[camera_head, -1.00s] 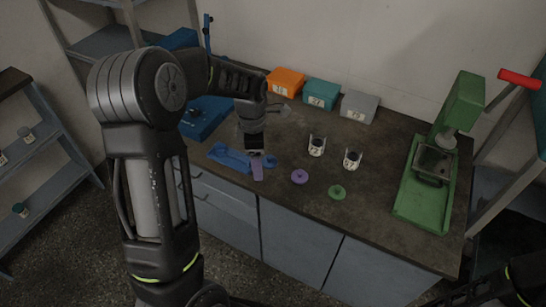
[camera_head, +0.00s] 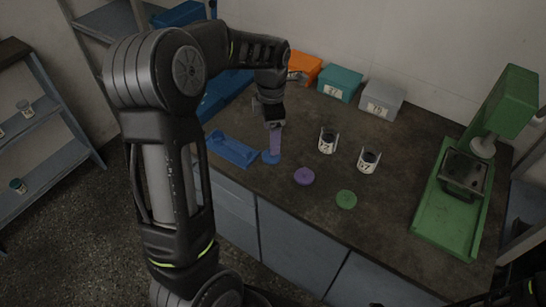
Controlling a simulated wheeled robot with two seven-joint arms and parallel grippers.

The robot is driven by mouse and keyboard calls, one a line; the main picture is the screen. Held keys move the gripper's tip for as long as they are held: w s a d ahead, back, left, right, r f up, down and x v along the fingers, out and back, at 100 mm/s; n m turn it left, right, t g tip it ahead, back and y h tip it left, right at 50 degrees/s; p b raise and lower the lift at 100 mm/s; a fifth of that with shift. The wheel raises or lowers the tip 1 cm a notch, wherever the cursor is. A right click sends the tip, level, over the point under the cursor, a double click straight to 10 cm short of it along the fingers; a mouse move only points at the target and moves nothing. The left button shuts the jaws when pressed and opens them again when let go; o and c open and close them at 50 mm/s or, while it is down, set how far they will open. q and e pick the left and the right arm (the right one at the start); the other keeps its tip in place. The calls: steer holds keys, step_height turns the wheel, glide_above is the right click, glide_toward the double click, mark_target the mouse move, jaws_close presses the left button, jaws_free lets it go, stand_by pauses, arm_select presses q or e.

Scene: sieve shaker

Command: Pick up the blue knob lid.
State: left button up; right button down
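The blue knob lid (camera_head: 270,158) lies on the dark bench top, just right of a blue tray-like holder (camera_head: 232,150). My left gripper (camera_head: 275,140) is directly above the lid, pointing down. A purple strip reaches from the gripper down to the lid and hides its middle and knob. I cannot tell whether this strip is a finger or a held piece, nor whether the fingers are closed on the knob. A purple lid (camera_head: 304,176) and a green lid (camera_head: 346,199) lie to the right. My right gripper is not in view.
Two white labelled cups (camera_head: 327,143) (camera_head: 368,162) stand behind the lids. Orange (camera_head: 304,70), teal (camera_head: 340,83) and grey (camera_head: 382,99) boxes line the wall. A green machine (camera_head: 462,180) stands at right. The front bench by the green lid is clear.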

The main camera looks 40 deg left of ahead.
arm_select(q)
steer(key=shift+f, duration=1.3)
step_height(320, 180, down, 5)
steer(key=shift+w+a+f+p, duration=0.1)
steer(key=shift+a+p, duration=0.05)
steer(key=shift+p, duration=0.7)
steer(key=shift+c, duration=0.2)
steer(key=c, duration=1.4)
